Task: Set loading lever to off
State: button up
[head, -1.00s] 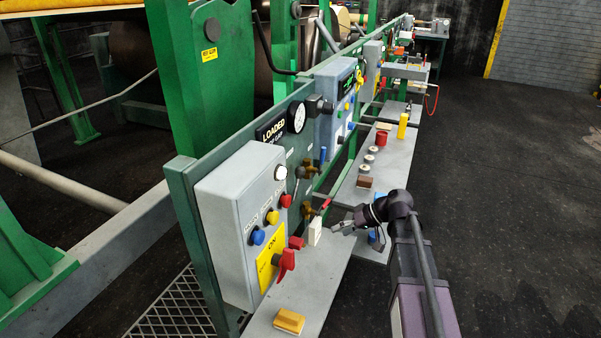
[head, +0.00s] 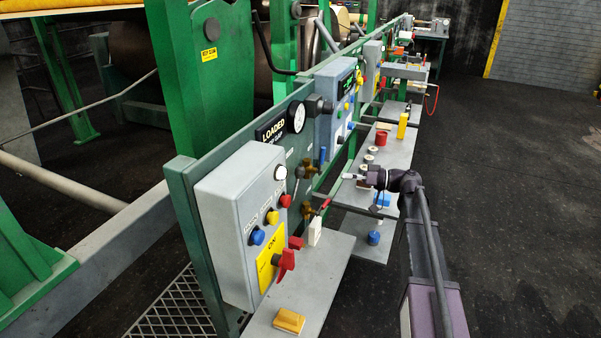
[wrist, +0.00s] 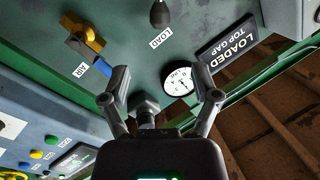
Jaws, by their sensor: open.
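The loading lever (wrist: 160,14) shows in the wrist view at the top edge as a dark rounded knob above a "LOAD" label (wrist: 161,37). In the head view the lever (head: 299,173) stands on the green panel, just right of the grey control box. A "LOADED / TOP GAP" sign (wrist: 228,48) and a round gauge (wrist: 179,81) are mounted near it. My gripper (wrist: 160,97) is open and empty, its fingers spread in front of the panel. In the head view my gripper (head: 350,177) is right of the lever, apart from it.
A brass valve with a blue handle (wrist: 83,45) by an "AIR" label is near the lever. Below are a red-handled valve (head: 325,205) and a white block (head: 315,231) on the grey shelf (head: 320,270). The grey control box (head: 235,215) has a red switch (head: 286,263). Dark floor lies open at right.

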aim_at(301, 172)
jog(key=a, duration=0.4)
jog(key=w+a, duration=0.1)
jog(key=a, duration=0.8)
jog(key=shift+w+a, duration=0.25)
jog(key=shift+a, duration=0.1)
grip_shut()
